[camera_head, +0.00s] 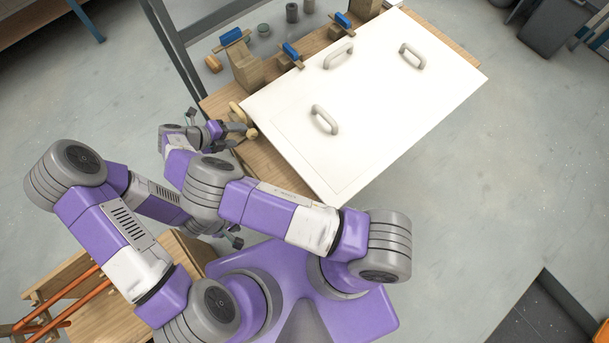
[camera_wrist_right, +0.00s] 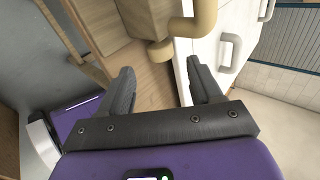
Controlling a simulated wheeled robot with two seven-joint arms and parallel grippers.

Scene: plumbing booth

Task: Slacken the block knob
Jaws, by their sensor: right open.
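A tan round knob (camera_head: 252,134) sits at the left edge of the white panel (camera_head: 390,100), beside a bent tan pipe piece (camera_head: 237,112). In the right wrist view the knob (camera_wrist_right: 160,52) lies just beyond my fingertips, roughly in line with the gap between them, below the thick tan pipe (camera_wrist_right: 195,28). My right gripper (camera_head: 237,132) is open and empty close to the knob; in the wrist view its two dark fingers (camera_wrist_right: 160,78) are spread apart. My left gripper is mostly hidden behind the right arm; only a dark tip (camera_head: 234,240) shows.
A wooden block with a blue handle (camera_head: 232,37) stands on the bench behind. Two more blue handles (camera_head: 291,51) (camera_head: 343,20) are farther along. Three grey handles, one of them nearest (camera_head: 324,119), are on the panel. A wooden rack with orange pipes (camera_head: 60,300) is at lower left.

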